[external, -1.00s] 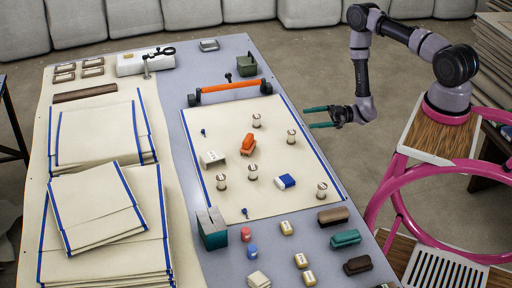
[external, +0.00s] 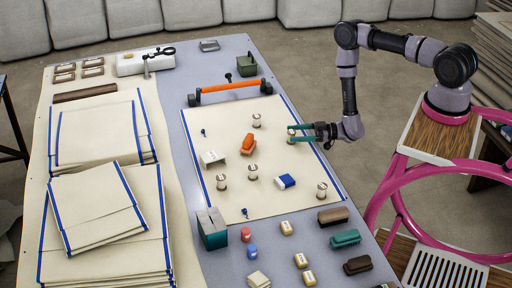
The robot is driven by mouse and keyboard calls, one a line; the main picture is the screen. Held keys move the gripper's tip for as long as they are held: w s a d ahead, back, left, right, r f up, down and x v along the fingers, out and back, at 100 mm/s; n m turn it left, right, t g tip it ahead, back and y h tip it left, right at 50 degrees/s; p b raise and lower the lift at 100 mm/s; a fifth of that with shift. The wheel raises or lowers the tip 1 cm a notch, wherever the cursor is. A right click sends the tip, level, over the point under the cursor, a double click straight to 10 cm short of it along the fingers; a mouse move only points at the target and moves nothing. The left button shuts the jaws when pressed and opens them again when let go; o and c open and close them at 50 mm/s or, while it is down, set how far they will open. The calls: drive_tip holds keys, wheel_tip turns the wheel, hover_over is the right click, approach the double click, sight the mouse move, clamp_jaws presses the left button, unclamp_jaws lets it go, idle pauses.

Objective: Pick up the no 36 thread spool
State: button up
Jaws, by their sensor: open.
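Several small cream thread spools stand upright on the cream cloth (external: 225,140) with blue edges. One spool (external: 256,120) is at the back and one (external: 291,132) at the right back. Two more, a middle spool (external: 252,172) and a left spool (external: 221,182), stand nearer the front, and another spool (external: 322,190) is at the front right. Their top numbers are too small to read, so I cannot tell which is no 36. My gripper (external: 292,133) is open, its teal fingers at the right back spool, seemingly either side of it. Contact cannot be told.
An orange block (external: 248,144), a white holder (external: 212,158) and a blue-and-white eraser (external: 285,181) lie on the cloth. An orange-handled bar (external: 231,86) lies along its back edge. Colored blocks and small bottles crowd the front; stacked cloths (external: 100,140) fill the left.

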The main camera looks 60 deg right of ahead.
drive_tip(key=shift+x, duration=0.9)
drive_tip(key=shift+c, duration=0.3)
